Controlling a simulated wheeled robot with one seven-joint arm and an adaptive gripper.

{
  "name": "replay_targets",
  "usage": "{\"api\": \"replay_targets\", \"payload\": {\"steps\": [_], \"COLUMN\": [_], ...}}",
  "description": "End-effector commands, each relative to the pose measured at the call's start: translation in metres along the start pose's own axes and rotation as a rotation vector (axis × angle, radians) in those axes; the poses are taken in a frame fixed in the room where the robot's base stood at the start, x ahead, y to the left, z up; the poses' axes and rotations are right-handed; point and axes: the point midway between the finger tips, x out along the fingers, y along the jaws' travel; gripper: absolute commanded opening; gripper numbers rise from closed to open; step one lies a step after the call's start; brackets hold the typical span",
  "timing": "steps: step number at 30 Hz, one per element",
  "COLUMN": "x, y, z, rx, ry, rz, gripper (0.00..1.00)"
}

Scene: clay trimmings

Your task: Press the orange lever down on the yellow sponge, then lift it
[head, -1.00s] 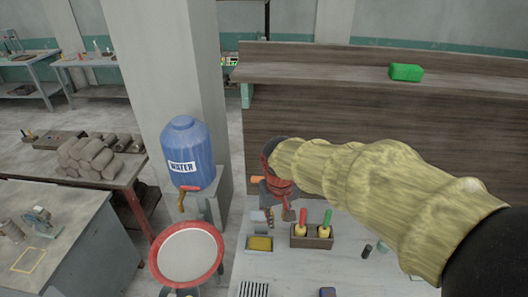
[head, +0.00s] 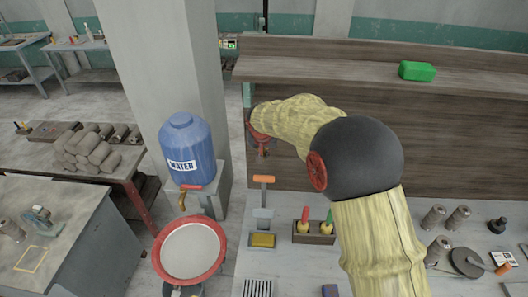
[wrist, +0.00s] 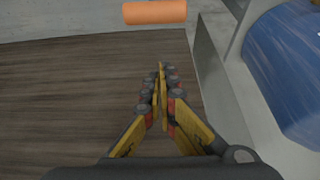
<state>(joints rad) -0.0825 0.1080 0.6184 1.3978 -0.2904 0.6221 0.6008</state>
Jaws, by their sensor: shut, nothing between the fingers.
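The orange lever handle (head: 264,179) tops an upright grey arm that rises behind the yellow sponge (head: 262,241). The sponge lies in a small grey tray on the bench, and the raised handle is clear of it. My gripper (head: 262,153) is above and behind the handle in the head view, apart from it. In the wrist view my gripper's fingers (wrist: 161,92) are closed together and empty. The orange handle (wrist: 155,12) shows at the top edge there, beyond the fingers. The sponge is not visible in the wrist view.
A holder (head: 314,238) with red- and green-handled tools stands right of the sponge. A blue water barrel (head: 187,150) and a red-rimmed basin (head: 156,256) are to the left. A wooden back panel (head: 300,83) rises behind. My forearm covers part of the bench.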

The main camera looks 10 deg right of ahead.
Motion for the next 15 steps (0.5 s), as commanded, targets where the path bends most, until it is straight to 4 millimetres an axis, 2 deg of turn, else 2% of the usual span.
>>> {"api": "replay_targets", "payload": {"steps": [3, 10, 15], "x": [0.021, 0.056, 0.044], "y": [0.0, 0.001, 0.0], "z": [0.0, 0.001, 0.02], "rx": [0.0, -0.002, -0.003], "ry": [-0.002, -0.002, 0.0], "rz": [0.0, 0.001, -0.001], "gripper": [0.0, 0.0, 0.0]}}
